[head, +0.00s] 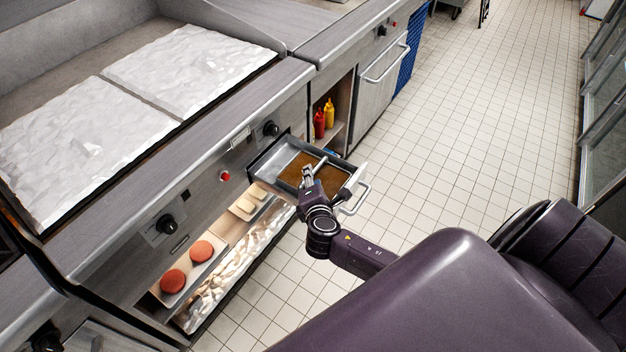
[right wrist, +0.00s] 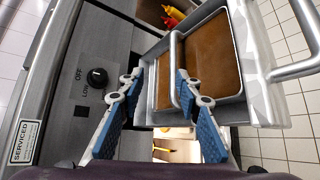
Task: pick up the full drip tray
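The drip tray (head: 290,152) is a metal pan holding brown liquid. It sits in a drawer pulled out from the griddle front. It also shows in the right wrist view (right wrist: 215,55), with a thin metal bar handle (right wrist: 174,62) standing across it. My right gripper (head: 308,172) is over the tray's near side. In the right wrist view its blue-padded fingers (right wrist: 158,82) are spread apart, with the bar close to the right-hand fingertip. I cannot tell whether they touch. My left gripper is in neither view.
The drawer front has a loop handle (head: 357,199). A control knob (right wrist: 97,77) is on the panel beside the drawer. Red and yellow bottles (head: 329,113) stand in a cubby. The tiled floor (head: 480,110) is clear.

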